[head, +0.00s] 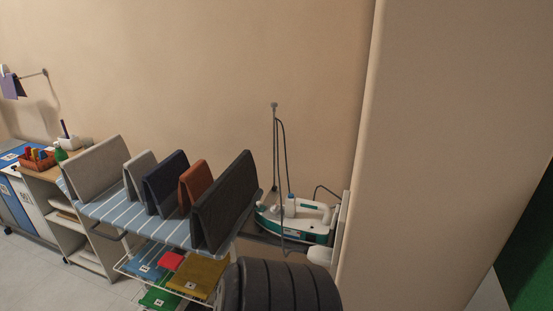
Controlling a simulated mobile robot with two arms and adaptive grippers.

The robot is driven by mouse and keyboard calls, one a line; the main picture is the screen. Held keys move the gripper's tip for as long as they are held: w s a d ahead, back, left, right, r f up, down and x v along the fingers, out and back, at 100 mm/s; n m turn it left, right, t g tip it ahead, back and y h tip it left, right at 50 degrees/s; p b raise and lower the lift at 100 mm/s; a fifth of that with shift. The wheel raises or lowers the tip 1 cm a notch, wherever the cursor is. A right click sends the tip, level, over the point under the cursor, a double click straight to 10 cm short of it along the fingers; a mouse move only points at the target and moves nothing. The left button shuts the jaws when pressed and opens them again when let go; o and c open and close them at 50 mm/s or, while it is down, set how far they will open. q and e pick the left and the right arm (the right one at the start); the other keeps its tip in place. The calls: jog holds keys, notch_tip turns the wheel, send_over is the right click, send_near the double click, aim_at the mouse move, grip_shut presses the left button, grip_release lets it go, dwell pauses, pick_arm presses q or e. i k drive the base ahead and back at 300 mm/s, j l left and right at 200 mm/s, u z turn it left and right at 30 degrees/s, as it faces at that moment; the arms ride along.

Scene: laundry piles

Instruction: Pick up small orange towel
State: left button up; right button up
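A small orange towel (196,184), rust-toned and folded like a tent, stands upright on the striped ironing board (113,208). It is between a navy towel (166,183) on its left and a large dark grey towel (226,203) on its right. The dark grey towel stands close and covers part of its right side. Neither my left nor my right gripper shows in the head view.
Light grey towels (95,168) stand at the board's left end. A steam iron station (296,217) with a pole is at right. Folded coloured cloths (197,275) lie on the rack below. A wall corner (450,130) fills the right side.

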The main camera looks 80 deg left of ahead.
aim_at(195, 181)
jog(key=u, duration=3.35)
jog(key=z, duration=0.6)
jog(key=l+z, duration=0.15)
jog(key=z, duration=1)
jog(key=l+z, duration=0.15)
jog(key=z, duration=0.4)
jog(key=l+z, duration=0.1)
jog(key=z, duration=1.05)
jog(key=l+z, duration=0.1)
jog(key=z, duration=0.5)
jog(key=i+z, duration=0.1)
jog(key=z, duration=0.45)
jog(key=u, duration=3.7)
